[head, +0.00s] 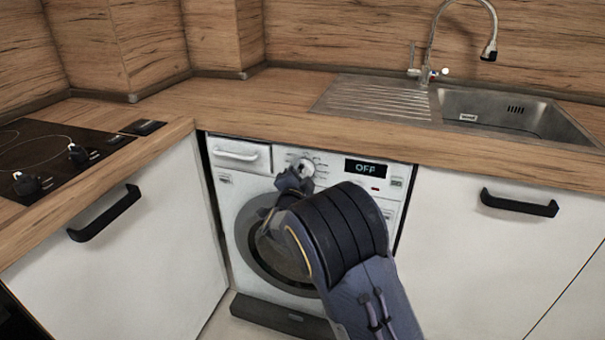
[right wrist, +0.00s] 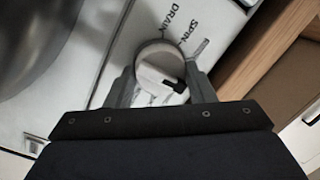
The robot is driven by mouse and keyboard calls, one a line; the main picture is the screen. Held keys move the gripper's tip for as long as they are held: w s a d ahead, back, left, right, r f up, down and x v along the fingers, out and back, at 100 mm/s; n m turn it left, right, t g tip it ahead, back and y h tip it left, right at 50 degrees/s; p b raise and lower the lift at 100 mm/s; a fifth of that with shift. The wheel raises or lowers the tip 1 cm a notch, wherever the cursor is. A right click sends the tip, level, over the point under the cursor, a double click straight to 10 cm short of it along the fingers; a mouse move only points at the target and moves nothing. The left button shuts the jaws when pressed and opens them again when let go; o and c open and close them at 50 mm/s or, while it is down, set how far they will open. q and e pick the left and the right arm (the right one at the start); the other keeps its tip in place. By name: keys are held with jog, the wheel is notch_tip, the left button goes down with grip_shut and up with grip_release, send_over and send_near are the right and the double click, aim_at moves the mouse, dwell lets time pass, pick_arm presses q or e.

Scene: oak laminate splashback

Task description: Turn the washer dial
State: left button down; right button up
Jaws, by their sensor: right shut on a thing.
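The washer (head: 232,190) is white and stands under the counter, its round door (head: 250,240) partly hidden by my right arm. Its dial (head: 304,167) is a round white knob on the front panel, left of a display (head: 365,169) that reads OFF. My right gripper (head: 296,174) is at the dial. In the right wrist view the dial (right wrist: 158,66) sits between the two fingers of the gripper (right wrist: 160,82), which is shut on it. The words SPIN and DRAIN show on the panel beside it. My left gripper is not in view.
The wooden counter (head: 245,103) overhangs the washer closely above the dial. White cabinets with black handles (head: 105,214) flank it on both sides. A hob (head: 50,150) lies at the left, and a sink (head: 510,112) with a tap is at the right.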

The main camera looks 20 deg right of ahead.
jog(key=n+p, duration=0.1)
jog(key=p, duration=0.1)
jog(key=n+p, duration=0.3)
jog(key=shift+r+n+g+p, duration=0.3)
jog(key=shift+r+n+p, duration=0.05)
jog(key=shift+n+p, duration=1.05)
jog(key=shift+p, duration=0.05)
jog(key=shift+a+f+n+g+p, duration=0.1)
jog(key=shift+f+n+g+p, duration=0.15)
jog(key=shift+n+p, duration=0.45)
jog(key=o, duration=1)
